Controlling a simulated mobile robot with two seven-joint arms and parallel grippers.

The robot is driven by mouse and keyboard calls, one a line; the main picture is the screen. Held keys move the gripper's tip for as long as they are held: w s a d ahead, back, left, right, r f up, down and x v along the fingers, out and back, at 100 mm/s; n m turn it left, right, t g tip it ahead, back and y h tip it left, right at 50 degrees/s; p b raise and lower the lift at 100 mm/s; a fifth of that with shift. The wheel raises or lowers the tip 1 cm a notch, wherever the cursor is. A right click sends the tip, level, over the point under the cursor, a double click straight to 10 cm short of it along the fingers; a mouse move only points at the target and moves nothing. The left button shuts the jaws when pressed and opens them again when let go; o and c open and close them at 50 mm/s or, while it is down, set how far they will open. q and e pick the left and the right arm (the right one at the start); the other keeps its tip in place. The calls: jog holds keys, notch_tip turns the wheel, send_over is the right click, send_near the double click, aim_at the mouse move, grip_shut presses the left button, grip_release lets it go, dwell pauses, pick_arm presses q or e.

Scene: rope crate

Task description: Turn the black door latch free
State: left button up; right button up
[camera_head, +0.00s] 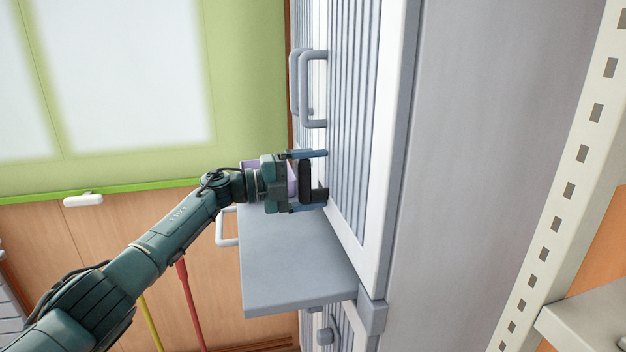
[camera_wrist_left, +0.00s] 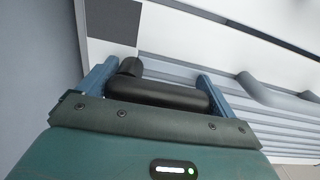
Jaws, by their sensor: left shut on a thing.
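The black door latch (camera_head: 305,181) is on the grey slatted cabinet door (camera_head: 352,130), near its lower part. In the left wrist view the latch (camera_wrist_left: 155,94) shows as a thick black lever bent at its left end. My left gripper (camera_head: 320,180) is at the door, its blue fingers on either side of the latch, shut on it. The fingers also show in the left wrist view (camera_wrist_left: 152,84). The gripper hides part of the latch and where it joins the door. My right gripper is not in view.
A grey shelf (camera_head: 290,275) juts out just below my gripper. Grey door handles (camera_head: 314,90) stand out above it. A black square (camera_wrist_left: 113,20) is on the white frame in the wrist view. A perforated cream post (camera_head: 570,170) stands right. Free room lies left of the cabinet.

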pick_arm(q)
jog(key=o, duration=1.3)
jog(key=shift+a, duration=0.15)
jog(key=b+v, duration=0.2)
jog(key=v, duration=1.1)
jog(key=shift+r+b, duration=0.1)
jog(key=shift+b, duration=0.25)
